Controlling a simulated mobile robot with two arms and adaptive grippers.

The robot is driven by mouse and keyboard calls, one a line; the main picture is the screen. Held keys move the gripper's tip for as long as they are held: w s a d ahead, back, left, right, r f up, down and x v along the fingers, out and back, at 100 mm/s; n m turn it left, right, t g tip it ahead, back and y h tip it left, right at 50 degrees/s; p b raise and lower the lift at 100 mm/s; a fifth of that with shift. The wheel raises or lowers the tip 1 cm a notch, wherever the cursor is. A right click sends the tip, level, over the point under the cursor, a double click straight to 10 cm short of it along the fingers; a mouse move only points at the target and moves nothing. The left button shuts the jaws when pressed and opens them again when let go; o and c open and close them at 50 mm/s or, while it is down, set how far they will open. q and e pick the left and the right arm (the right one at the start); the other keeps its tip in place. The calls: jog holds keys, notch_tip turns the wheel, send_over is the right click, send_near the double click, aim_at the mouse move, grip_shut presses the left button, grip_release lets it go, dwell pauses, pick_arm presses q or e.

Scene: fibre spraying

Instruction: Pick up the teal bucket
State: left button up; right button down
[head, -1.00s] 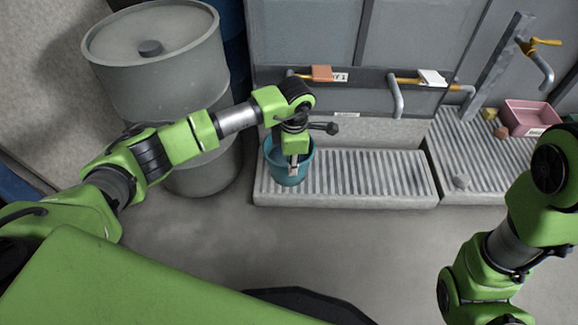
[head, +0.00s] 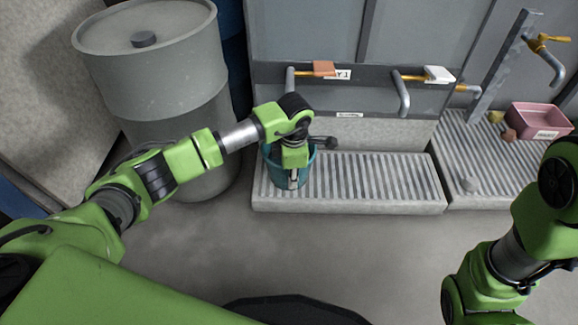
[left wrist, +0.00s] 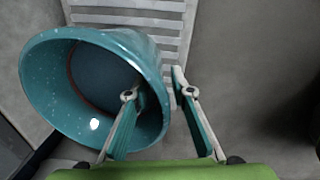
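The teal bucket (head: 274,174) stands at the left end of the ribbed concrete slab under the taps. It also shows in the left wrist view (left wrist: 62,105), its mouth facing the camera and its inside empty. My left gripper (head: 293,181) is at the bucket's near side and covers part of it in the head view. In the left wrist view the left gripper (left wrist: 157,90) is open, with one finger over the bucket's mouth and the other outside the rim. The bucket wall lies between the fingers, with gaps visible. My right gripper is out of view.
A large grey drum (head: 150,75) stands left of the bucket, close to my left arm. Taps (head: 403,95) hang from the wall behind the slab (head: 385,180). A pink tub (head: 538,121) sits on another ribbed slab at right. The floor in front is clear.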

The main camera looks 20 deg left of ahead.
pick_arm(q)
grip_shut()
jog(key=shift+w+r, duration=0.1)
jog(key=shift+r, duration=0.15)
